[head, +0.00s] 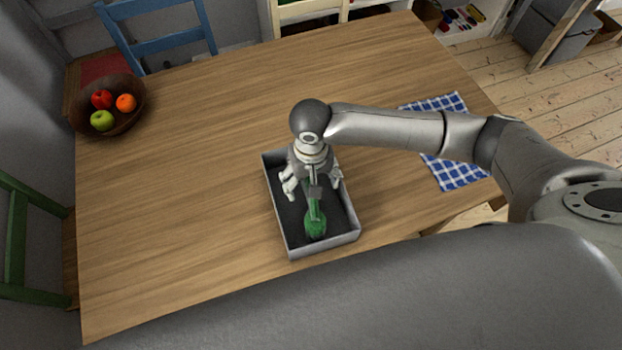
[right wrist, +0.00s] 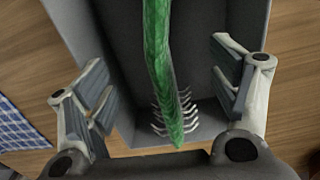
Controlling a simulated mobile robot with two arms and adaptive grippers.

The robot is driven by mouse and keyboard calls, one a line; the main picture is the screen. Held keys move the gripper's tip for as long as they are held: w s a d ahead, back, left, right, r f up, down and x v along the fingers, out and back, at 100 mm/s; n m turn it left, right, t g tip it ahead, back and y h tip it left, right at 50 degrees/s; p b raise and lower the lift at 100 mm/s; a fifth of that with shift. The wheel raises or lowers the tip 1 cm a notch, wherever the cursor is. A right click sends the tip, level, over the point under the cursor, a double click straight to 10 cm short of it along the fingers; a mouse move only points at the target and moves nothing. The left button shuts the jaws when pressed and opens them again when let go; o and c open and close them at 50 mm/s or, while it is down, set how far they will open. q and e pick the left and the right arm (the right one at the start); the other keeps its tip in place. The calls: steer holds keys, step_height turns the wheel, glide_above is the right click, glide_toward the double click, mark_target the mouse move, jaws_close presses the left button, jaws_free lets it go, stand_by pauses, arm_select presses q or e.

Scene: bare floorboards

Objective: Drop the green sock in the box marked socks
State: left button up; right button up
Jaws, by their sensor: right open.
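No sock and no socks marking can be made out. A long green object (head: 315,222) lies in a grey open box (head: 325,247) with a dark inside, on the table. In the right wrist view the green object (right wrist: 160,50) is slim like a handle, with pale bristles at its near end, so it looks like a brush. My right gripper (head: 312,190) is over the box, above the green object. In the right wrist view its fingers (right wrist: 163,92) are spread on both sides of it, apart from it. My left gripper is not in view.
The wooden table (head: 180,220) is mostly clear left of the box. A brown bowl (head: 134,120) with fruit stands at the far left. A blue checked cloth (head: 462,174) lies at the right, partly under my arm. A blue chair (head: 165,48) and a green chair (head: 16,250) stand by the table.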

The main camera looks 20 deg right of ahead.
step_height(320, 180, up, 12)
stand_by(0.6)
stand_by(0.5)
